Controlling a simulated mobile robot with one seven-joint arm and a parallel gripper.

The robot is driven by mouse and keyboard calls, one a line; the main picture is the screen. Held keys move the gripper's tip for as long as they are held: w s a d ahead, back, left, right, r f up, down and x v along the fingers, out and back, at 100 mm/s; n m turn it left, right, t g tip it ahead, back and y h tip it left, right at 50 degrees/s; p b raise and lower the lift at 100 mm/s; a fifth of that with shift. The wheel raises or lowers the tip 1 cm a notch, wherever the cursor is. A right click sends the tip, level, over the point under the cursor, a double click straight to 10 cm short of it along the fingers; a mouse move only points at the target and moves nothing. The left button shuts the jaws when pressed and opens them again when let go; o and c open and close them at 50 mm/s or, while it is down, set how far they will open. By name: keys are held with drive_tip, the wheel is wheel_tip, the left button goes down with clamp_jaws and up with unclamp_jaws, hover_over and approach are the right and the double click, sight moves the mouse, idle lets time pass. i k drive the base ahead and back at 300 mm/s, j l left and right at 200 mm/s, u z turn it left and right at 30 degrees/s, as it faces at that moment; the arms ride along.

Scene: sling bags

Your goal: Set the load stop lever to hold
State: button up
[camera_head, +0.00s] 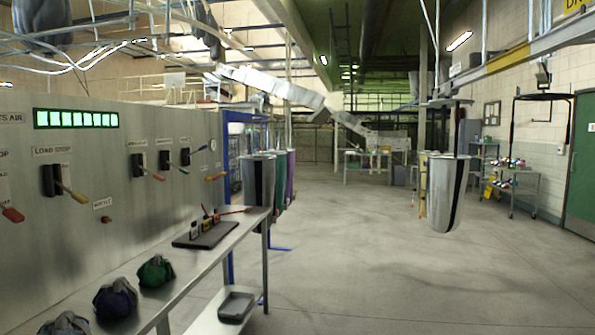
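The load stop lever (70,191) is on the grey control panel at the left of the head view, under a label reading "LOAD STOP" (52,151). My gripper is not in view.
Other levers (150,174) sit along the panel (130,235), with a green display (76,119) above.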

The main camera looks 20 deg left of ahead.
sight(80, 198)
drive_tip(key=u, duration=2.25)
drive_tip(key=i+l+u, duration=0.15)
drive_tip(key=i+l, duration=0.45)
drive_tip(key=i, duration=0.35)
drive_tip(key=i+l+u, duration=0.2)
drive_tip(key=i+l, duration=0.55)
drive_tip(key=k+u, duration=0.15)
drive_tip(key=u, duration=0.15)
drive_tip(key=k+j+u, duration=0.1)
drive_tip(key=u, duration=0.25)
drive_tip(key=i+l+z, duration=0.1)
drive_tip(key=z, duration=0.15)
drive_tip(key=i+z, duration=0.25)
drive_tip(key=k+l, duration=0.05)
